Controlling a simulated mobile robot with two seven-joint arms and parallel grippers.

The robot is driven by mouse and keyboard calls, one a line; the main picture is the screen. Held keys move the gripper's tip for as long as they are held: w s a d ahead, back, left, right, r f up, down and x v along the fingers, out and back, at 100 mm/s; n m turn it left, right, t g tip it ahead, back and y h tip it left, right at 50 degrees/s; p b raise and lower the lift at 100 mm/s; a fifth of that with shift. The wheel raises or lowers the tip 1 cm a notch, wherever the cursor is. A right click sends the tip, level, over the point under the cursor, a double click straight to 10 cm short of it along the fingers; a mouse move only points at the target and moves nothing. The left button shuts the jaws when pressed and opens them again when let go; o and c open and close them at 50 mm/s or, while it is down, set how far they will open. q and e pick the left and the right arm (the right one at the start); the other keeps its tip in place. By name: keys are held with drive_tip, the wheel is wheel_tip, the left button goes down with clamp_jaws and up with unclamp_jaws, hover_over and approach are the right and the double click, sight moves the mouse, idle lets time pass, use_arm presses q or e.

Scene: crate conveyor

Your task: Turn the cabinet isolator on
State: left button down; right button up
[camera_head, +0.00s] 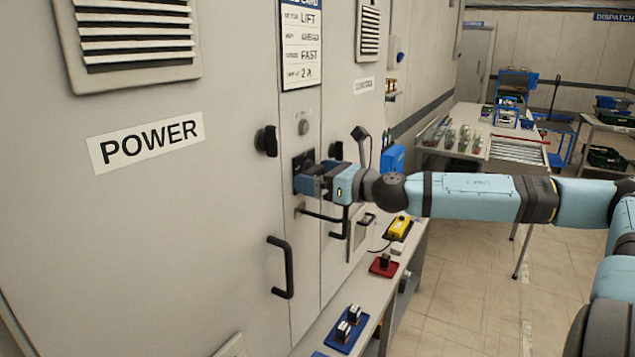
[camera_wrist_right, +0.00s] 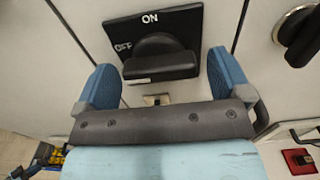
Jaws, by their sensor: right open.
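The cabinet isolator is a black plate (camera_wrist_right: 183,22) marked ON at the top and OFF at the left, with a black rotary handle (camera_wrist_right: 160,66) on it. In the wrist view the handle's bar lies roughly level across the picture. In the head view the isolator (camera_head: 298,163) is on the grey cabinet front (camera_head: 220,190), partly hidden by my right gripper (camera_head: 309,182). In the wrist view the right gripper (camera_wrist_right: 166,80) is open, its blue fingers at either side of the handle with visible gaps. My left gripper is not in view.
Black door knobs (camera_head: 266,141) and pull handles (camera_head: 282,268) stick out from the cabinet near the isolator. A low shelf below holds a blue tray (camera_head: 337,345), a red base (camera_head: 384,266) and a yellow device (camera_head: 399,228). Open floor (camera_head: 470,290) lies at the right.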

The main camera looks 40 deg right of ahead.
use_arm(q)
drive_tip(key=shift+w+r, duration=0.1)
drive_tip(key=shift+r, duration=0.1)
use_arm(e)
drive_tip(key=c, duration=0.9)
drive_tip(key=shift+c, duration=0.2)
